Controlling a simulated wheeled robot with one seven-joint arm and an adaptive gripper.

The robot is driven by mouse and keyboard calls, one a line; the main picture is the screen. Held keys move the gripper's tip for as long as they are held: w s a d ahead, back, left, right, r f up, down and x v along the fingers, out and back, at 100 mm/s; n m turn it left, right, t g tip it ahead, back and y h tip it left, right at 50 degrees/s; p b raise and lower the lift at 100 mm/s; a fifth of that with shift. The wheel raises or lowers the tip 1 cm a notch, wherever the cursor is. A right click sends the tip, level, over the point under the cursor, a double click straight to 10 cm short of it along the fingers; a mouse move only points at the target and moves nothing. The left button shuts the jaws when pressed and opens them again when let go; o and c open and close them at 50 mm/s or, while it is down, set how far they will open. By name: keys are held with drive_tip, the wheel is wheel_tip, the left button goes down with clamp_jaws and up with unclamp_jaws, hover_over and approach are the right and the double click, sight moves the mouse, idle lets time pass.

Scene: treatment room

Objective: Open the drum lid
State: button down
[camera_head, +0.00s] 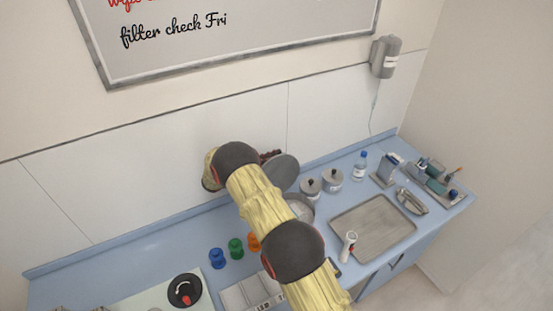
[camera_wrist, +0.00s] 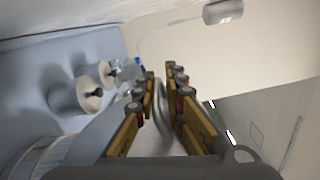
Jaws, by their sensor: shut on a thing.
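The drum (camera_head: 301,206) is a round grey metal vessel on the blue counter, partly hidden behind my arm. Its grey disc lid (camera_head: 282,173) stands steeply raised at the drum's back left side. My gripper (camera_wrist: 160,78) is shut on the lid, whose curved grey edge (camera_wrist: 166,124) shows between the fingers in the wrist view. In the head view the fingers (camera_head: 270,156) show only in part at the lid's upper edge, behind my wrist. The hinge is hidden.
Two small lidded canisters (camera_head: 311,187) (camera_head: 333,179) stand right of the drum. A metal tray (camera_head: 373,227), a bottle (camera_head: 359,166) and a white-red tube (camera_head: 348,246) are farther right. Blue (camera_head: 217,258), green (camera_head: 236,249) and orange (camera_head: 254,242) pieces stand left. The wall is close behind.

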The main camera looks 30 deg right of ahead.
drive_tip(key=shift+s+f, duration=0.25)
drive_tip(key=shift+f, duration=0.35)
drive_tip(key=c, duration=2)
unclamp_jaws()
drive_tip(key=shift+w, duration=0.15)
drive_tip(key=shift+r, duration=0.15)
drive_tip(key=shift+r, duration=0.15)
drive_tip(key=a, duration=1.2)
drive_tip(key=shift+w, duration=0.4)
drive_tip(key=shift+a, duration=0.1)
